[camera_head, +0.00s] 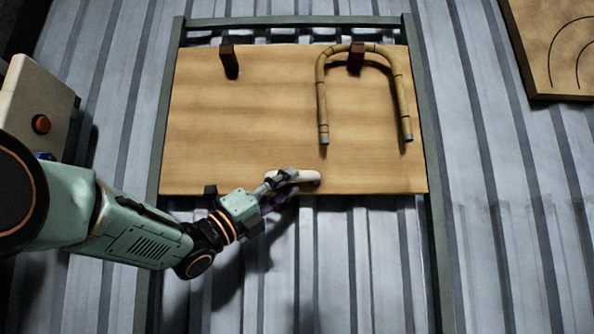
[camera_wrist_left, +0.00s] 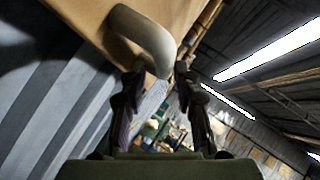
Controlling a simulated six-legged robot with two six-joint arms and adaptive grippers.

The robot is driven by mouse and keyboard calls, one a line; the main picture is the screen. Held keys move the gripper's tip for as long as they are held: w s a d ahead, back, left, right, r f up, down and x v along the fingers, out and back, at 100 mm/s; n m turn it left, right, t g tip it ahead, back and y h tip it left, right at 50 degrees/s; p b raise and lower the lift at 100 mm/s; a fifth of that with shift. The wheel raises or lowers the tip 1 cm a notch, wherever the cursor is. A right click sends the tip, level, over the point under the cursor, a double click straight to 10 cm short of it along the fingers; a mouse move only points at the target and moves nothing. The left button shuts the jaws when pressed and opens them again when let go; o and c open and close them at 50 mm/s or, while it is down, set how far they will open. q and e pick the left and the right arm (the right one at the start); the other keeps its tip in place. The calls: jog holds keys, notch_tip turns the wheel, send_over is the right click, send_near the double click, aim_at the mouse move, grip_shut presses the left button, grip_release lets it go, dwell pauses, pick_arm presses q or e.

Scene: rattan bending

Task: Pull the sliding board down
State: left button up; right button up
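The sliding board (camera_head: 240,130) is a tan wooden panel set between two grey-green side rails. A white curved handle (camera_head: 300,177) sits near its lower edge, right of the middle. My left gripper (camera_head: 277,180) reaches it from the lower left. In the left wrist view the white handle (camera_wrist_left: 148,38) runs down between the two fingertips (camera_wrist_left: 160,72), which appear to close on its sides. The handle's far side is partly hidden in the head view. My right gripper is not in view.
A bent rattan piece (camera_head: 322,90) hangs as an upside-down U over a dark peg (camera_head: 356,57). Another dark peg (camera_head: 229,61) is bare. A box with a red button (camera_head: 41,124) stands at left. Below the board, the corrugated wall between the rails is clear apart from my arm.

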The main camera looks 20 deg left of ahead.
pick_arm(q)
jog(key=shift+w+d+r+p, duration=0.3)
jog(key=shift+d+r, duration=0.25)
jog(key=shift+r, duration=0.15)
jog(key=shift+d+r, duration=0.15)
jog(key=shift+r, duration=0.1)
jog(key=shift+r+h+p, duration=0.25)
jog(key=shift+h+p, duration=0.05)
jog(key=shift+p, duration=0.05)
jog(key=shift+w+a, duration=0.25)
jog(key=shift+a, duration=0.25)
jog(key=shift+w+f, duration=0.15)
jog(key=shift+w, duration=0.05)
jog(key=shift+w+d, duration=0.15)
jog(key=shift+d, duration=0.35)
jog(key=shift+c, duration=0.3)
jog(key=shift+d, duration=0.2)
jog(key=shift+c, duration=0.8)
jog(key=shift+s, duration=0.2)
jog(key=shift+c, duration=0.7)
jog(key=shift+a, duration=0.25)
grip_shut()
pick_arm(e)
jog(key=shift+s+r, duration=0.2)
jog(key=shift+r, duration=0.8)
